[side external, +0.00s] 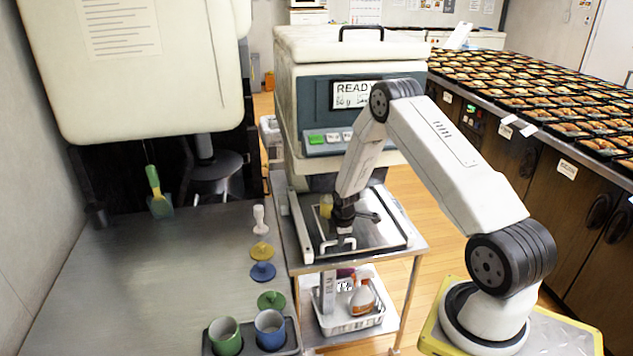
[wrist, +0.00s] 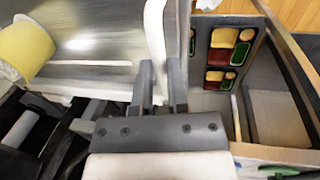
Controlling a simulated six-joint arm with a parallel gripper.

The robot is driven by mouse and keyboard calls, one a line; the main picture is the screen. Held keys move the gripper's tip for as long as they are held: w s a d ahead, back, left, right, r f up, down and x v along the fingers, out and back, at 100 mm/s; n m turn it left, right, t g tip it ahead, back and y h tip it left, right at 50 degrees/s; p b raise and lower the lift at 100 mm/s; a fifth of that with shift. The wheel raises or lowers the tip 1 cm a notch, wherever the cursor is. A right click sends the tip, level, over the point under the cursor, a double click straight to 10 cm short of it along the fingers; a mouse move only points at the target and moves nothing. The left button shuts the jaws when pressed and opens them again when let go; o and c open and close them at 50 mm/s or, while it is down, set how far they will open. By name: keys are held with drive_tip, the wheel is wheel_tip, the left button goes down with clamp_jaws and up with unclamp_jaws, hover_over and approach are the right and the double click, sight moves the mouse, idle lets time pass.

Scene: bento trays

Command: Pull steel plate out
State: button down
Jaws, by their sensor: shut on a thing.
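The steel plate (side external: 383,230) lies flat in a dark frame on the small cart, in front of the machine with the READY sign. It also shows as a shiny surface in the wrist view (wrist: 105,42). A white handle (side external: 330,247) stands at its near edge; the handle shows as a pale bar in the wrist view (wrist: 154,25). My gripper (side external: 344,234) points down at the near edge and is shut on the handle. Its two dark fingers (wrist: 160,85) straddle the bar, and the exact contact is partly hidden.
The READY machine (side external: 300,105) stands behind the cart. A yellow roll (wrist: 26,52) lies on the plate's left side. A basket (side external: 350,318) with a spray bottle is on the lower shelf. Green and blue cups (side external: 270,330) stand on the left table. Bento trays (side external: 540,95) fill the right counter.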

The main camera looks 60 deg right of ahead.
drive_tip(key=shift+s+a, duration=0.1)
drive_tip(key=s+a, duration=0.3)
drive_tip(key=shift+s+a, duration=0.15)
drive_tip(key=shift+s, duration=0.1)
idle(0.3)
drive_tip(key=c, duration=0.6)
unclamp_jaws()
drive_tip(key=shift+r, duration=0.2)
drive_tip(key=shift+s+a+r, duration=0.15)
drive_tip(key=shift+a+r, duration=0.05)
drive_tip(key=shift+r, duration=1)
drive_tip(key=shift+s+a+r, duration=0.15)
drive_tip(key=shift+s+r, duration=0.05)
drive_tip(key=shift+r, duration=1.05)
drive_tip(key=shift+s+a+r, duration=0.15)
drive_tip(key=shift+a+r, duration=0.05)
drive_tip(key=shift+r, duration=1)
